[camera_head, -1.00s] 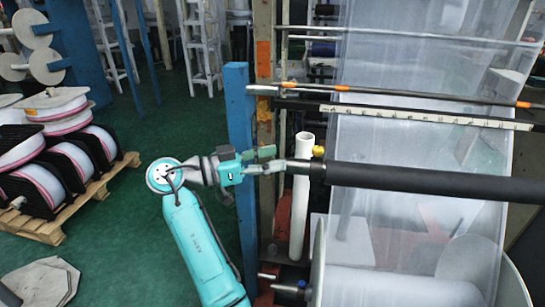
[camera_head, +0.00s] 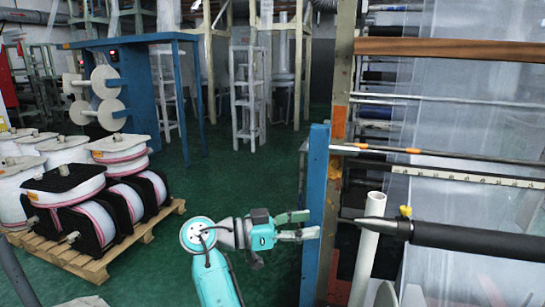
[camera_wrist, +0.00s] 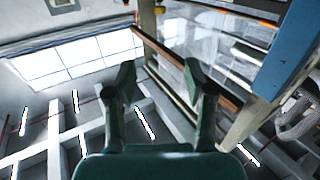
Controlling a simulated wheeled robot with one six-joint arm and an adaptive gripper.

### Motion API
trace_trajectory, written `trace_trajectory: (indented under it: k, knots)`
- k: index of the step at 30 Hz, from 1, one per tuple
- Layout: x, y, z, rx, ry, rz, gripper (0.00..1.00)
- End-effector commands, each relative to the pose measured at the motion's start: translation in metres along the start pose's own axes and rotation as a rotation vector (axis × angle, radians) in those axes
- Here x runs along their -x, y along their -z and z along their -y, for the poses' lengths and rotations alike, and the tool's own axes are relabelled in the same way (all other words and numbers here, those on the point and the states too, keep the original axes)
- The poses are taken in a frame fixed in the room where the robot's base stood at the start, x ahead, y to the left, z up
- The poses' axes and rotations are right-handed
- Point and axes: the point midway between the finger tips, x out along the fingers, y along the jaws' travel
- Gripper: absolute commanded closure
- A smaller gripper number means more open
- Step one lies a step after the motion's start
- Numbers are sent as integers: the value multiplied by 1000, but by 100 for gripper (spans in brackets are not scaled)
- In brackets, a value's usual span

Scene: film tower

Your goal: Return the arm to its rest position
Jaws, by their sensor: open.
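My gripper (camera_head: 306,225) is open and empty at the end of my teal arm (camera_head: 212,265). In the head view its fingers point right, just in front of or beside the blue post (camera_head: 314,215); whether they touch it I cannot tell. In the wrist view the two green fingers of my gripper (camera_wrist: 160,85) stand apart with nothing between them. Beyond them show the ceiling, windows (camera_wrist: 75,55) and the film machine's frame.
The black roller (camera_head: 470,240) and white pipe (camera_head: 366,250) are right of the post. Translucent film (camera_head: 450,110) hangs behind them. Reels (camera_head: 125,155) sit on a wooden pallet (camera_head: 95,268) at left. Green floor (camera_head: 215,190) is open between pallet and post.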

Motion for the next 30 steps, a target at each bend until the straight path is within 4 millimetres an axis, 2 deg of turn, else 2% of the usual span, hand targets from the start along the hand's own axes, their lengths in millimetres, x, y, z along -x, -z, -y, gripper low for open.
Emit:
trace_trajectory:
  k: [11,17,23,30]
  knots:
    - [-17,-42,4,87,77,-4,47]
    - [-32,-81,5,165,150,-5,47]
    - [-52,-141,0,278,263,-2,47]
    - [-79,-245,-26,454,473,19,47]
